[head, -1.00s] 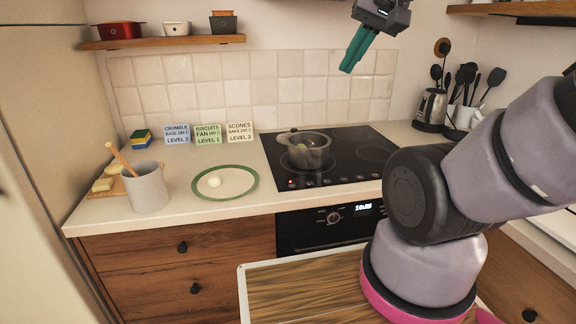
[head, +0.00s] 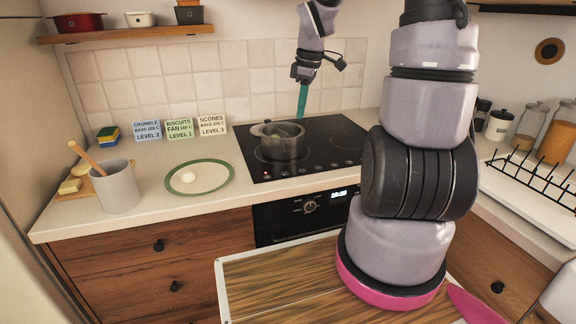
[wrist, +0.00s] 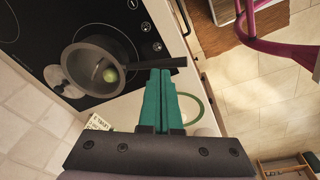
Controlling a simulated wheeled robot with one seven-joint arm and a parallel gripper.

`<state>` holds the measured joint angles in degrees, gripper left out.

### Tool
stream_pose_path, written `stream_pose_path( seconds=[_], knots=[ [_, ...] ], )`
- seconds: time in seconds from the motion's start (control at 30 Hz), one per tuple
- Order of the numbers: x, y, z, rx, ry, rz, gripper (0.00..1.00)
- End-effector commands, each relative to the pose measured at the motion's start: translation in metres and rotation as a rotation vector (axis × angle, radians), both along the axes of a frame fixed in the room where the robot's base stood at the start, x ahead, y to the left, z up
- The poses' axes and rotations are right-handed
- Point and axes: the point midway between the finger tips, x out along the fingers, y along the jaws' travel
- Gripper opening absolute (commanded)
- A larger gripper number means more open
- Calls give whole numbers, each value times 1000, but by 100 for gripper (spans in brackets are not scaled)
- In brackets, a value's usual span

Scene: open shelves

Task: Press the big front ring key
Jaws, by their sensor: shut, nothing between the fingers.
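The black cooktop (head: 330,150) is set in the counter and has a row of small round keys (head: 310,168) along its front edge. A red light (head: 265,173) glows at the left end of the row. The keys also show in the wrist view (wrist: 145,50); their symbols are too small to tell which is the big front ring key.
A grey pot (head: 283,148) with a green item inside stands on the cooktop. To its left are a green-rimmed plate (head: 172,184), a beige crock (head: 116,188) and three recipe cards (head: 180,131). The oven (head: 285,222) is below. A dish rack (head: 535,180) stands at right.

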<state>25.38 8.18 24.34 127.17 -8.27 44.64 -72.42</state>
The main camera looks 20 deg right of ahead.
Motion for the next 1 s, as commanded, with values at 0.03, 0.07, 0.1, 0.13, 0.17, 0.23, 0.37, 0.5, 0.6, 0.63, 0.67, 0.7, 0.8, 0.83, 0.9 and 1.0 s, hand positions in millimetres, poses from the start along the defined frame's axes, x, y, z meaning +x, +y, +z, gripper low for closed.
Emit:
stream_pose_path(
  seconds=[0.03,0.07,0.1,0.13,0.17,0.23,0.37,0.5,0.6,0.63,0.67,0.7,0.8,0.83,0.9,1.0],
  knots=[
    [7,-2,-16,14,20,64,0],
    [10,-4,-24,21,26,108,0],
    [15,-4,-35,33,35,168,0],
    [18,-5,-42,43,37,210,0],
    [22,-5,-50,54,39,254,0],
    [28,-5,-66,78,40,344,0],
    [37,-6,-88,120,31,475,0],
    [43,-5,-101,146,16,554,0],
    [44,-5,-105,155,11,579,0],
    [44,-4,-105,155,11,583,0],
    [44,-4,-105,156,10,586,0],
    [44,-4,-106,156,9,588,0],
    [44,-4,-105,155,9,587,0],
    [44,-4,-105,155,9,587,0],
    [44,-4,-105,155,9,587,0],
    [44,-4,-107,156,10,586,0]
  ],
)
